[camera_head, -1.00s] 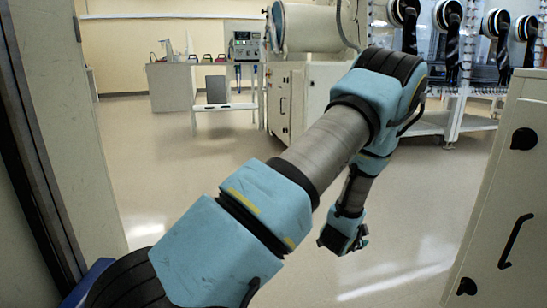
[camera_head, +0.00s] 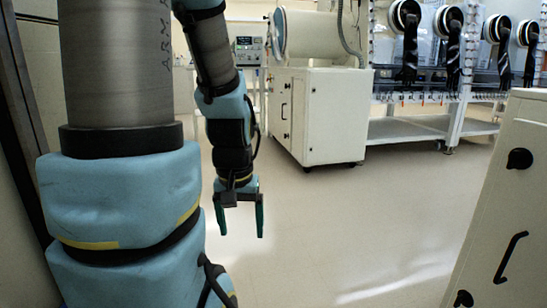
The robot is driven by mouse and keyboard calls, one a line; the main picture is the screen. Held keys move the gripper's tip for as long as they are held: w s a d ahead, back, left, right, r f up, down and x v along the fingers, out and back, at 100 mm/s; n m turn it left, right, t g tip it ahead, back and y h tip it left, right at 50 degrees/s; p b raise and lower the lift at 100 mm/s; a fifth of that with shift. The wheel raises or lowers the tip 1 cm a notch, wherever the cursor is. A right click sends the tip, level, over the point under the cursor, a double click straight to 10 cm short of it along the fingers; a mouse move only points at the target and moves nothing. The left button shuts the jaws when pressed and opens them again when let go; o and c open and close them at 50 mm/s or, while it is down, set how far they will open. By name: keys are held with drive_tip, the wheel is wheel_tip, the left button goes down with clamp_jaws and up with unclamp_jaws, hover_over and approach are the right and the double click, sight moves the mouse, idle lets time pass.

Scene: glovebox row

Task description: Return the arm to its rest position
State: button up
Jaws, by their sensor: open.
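My gripper (camera_head: 240,217) hangs left of the picture's middle, pointing down, with its two fingers apart and nothing between them. Bare floor shows behind and below it. My arm rises along the left side, with the upper link close to the camera and the forearm bent down beyond it. The arm's top bend is cut off by the upper edge of the picture.
A white wheeled cabinet (camera_head: 318,115) stands beyond the gripper, under a large cylinder (camera_head: 308,35). Gloveboxes with black gloves (camera_head: 410,50) line the back right. A cream cabinet (camera_head: 500,210) is close at right. A dark door frame (camera_head: 22,130) is at far left. The middle floor (camera_head: 350,220) is clear.

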wheel_tip(320, 180, up, 37)
drive_tip(key=p, duration=3.6)
drive_tip(key=shift+w+r, duration=0.2)
drive_tip(key=shift+w, duration=0.05)
